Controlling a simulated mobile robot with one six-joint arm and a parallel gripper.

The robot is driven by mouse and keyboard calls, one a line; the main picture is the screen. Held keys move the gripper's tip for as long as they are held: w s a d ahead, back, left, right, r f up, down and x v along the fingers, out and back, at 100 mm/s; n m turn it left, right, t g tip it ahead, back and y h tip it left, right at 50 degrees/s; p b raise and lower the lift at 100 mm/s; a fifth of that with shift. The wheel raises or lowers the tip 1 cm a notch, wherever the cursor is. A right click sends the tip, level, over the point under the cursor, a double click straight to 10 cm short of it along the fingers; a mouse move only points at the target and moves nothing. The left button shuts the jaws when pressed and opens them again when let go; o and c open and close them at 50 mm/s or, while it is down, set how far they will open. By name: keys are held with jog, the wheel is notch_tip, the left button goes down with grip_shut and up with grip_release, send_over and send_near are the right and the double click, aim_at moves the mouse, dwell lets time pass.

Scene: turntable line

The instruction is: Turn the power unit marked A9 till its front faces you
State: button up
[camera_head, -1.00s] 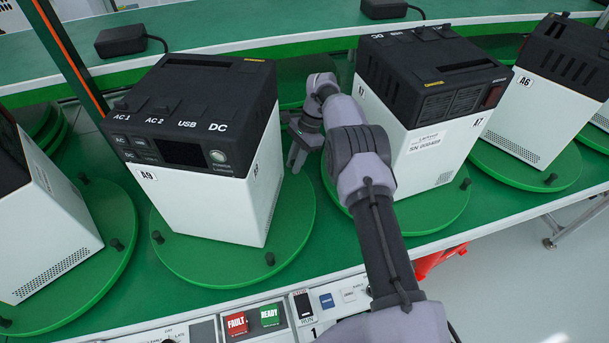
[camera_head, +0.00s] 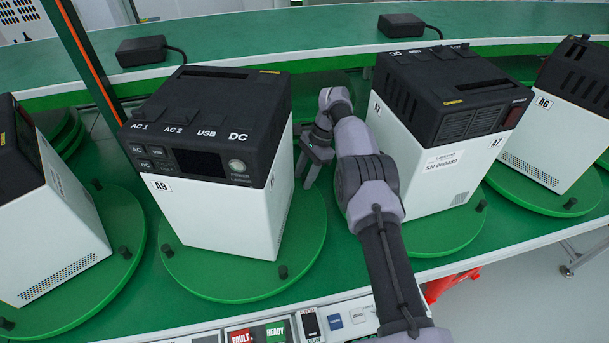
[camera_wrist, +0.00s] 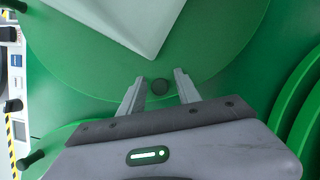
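The power unit A9 (camera_head: 215,215) is a white box with a black top, upright on a round green turntable (camera_head: 230,285). Its front panel (camera_head: 195,162), with a small display and buttons, faces mostly towards me, angled a little to the left. Its right side also shows. My gripper (camera_head: 312,170) is low beside that right side, over the turntable's far right edge. In the wrist view, my gripper (camera_wrist: 158,88) is open. Its fingers stand either side of a dark peg (camera_wrist: 160,87) on the turntable rim, with a gap at each side. A white unit corner (camera_wrist: 140,35) lies ahead.
Unit A7 (camera_head: 425,185) stands on its own turntable right of my arm, close to it. Unit A6 (camera_head: 545,140) is farther right, and another unit (camera_head: 50,225) is at left. Two pegs (camera_head: 283,271) (camera_head: 167,250) show on A9's turntable. A control panel (camera_head: 255,333) runs along the front.

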notch_tip(320, 180, up, 4)
jog(key=shift+f+p, duration=0.2)
jog(key=shift+p, duration=0.85)
jog(key=shift+s+r, duration=0.2)
jog(key=s+p, duration=0.1)
jog(key=s, duration=0.3)
jog(key=s+d+p, duration=0.1)
jog(key=s, duration=0.4)
jog(key=s+r+p, duration=0.1)
jog(key=s, duration=0.4)
jog(key=shift+s+d, duration=0.2)
jog(key=shift+d, duration=0.2)
jog(key=shift+s, duration=0.55)
